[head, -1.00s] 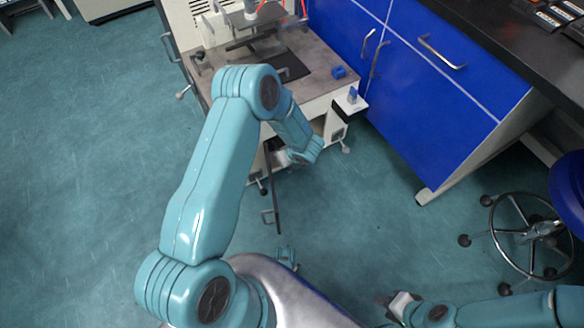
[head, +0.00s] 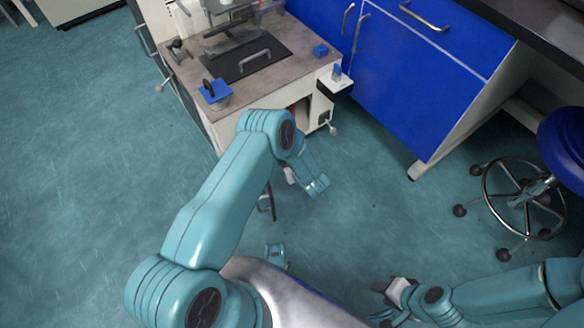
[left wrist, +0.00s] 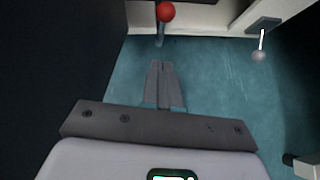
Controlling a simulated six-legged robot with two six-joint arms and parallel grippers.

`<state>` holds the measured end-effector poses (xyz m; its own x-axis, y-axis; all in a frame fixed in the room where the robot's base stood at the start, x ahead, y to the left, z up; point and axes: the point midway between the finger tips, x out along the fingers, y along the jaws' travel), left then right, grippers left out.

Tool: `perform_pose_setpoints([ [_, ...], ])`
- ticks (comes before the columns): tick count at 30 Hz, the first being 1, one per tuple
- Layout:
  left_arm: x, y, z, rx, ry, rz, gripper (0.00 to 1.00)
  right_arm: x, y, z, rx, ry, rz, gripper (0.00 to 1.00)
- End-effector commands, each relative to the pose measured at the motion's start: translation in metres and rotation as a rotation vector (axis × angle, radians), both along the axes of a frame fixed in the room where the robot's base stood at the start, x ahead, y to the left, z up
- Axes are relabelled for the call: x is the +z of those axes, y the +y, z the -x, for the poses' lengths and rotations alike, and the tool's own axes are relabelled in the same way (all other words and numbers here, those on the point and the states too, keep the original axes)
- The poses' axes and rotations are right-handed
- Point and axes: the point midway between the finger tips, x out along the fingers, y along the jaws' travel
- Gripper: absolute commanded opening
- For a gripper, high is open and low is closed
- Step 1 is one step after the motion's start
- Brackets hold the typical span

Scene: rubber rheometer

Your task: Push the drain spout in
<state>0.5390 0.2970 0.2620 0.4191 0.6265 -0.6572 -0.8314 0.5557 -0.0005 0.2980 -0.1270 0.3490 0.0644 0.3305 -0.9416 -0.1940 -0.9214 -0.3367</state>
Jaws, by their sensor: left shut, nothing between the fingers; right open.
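In the left wrist view my left gripper (left wrist: 163,85) is shut and empty, with its fingers pointing towards the lower part of the white machine. Ahead of its tips, a short grey-blue tube (left wrist: 160,36) hangs below a red ball (left wrist: 166,12). This looks like the drain spout, but I cannot tell for sure. A clear gap shows between the tips and the tube in the picture. My right gripper (head: 382,288) is open near the bottom edge, far from the machine (head: 310,98).
A grey ball knob (left wrist: 258,56) on a rod stands at right in the left wrist view; a dark panel (left wrist: 50,70) fills the left. In the head view, blue cabinets (head: 430,85) and a stool (head: 525,190) stand at right. Open floor (head: 90,190) lies left.

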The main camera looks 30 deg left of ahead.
Motion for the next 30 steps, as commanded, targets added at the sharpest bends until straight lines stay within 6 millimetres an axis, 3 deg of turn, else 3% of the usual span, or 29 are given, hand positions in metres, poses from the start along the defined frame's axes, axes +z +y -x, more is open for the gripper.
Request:
perform_pose_setpoints([
  [1, -0.013, 0.008, -0.004, 0.003, -0.001, 0.0, 0.0, -0.009, -0.001, -0.001, -0.004, -0.003, 0.001, 0.43],
  [6, -0.035, 0.03, -0.017, 0.004, -0.001, -0.001, 0.0, -0.022, -0.004, -0.004, -0.015, -0.007, 0.003, 0.43],
  [15, -0.021, 0.058, -0.034, 0.001, -0.001, -0.001, 0.0, -0.027, -0.005, -0.006, -0.022, -0.011, 0.004, 0.43],
  [30, -0.02, 0.06, -0.035, 0.0, 0.002, 0.0, 0.0, -0.027, -0.006, -0.006, -0.022, -0.011, 0.005, 0.43],
])
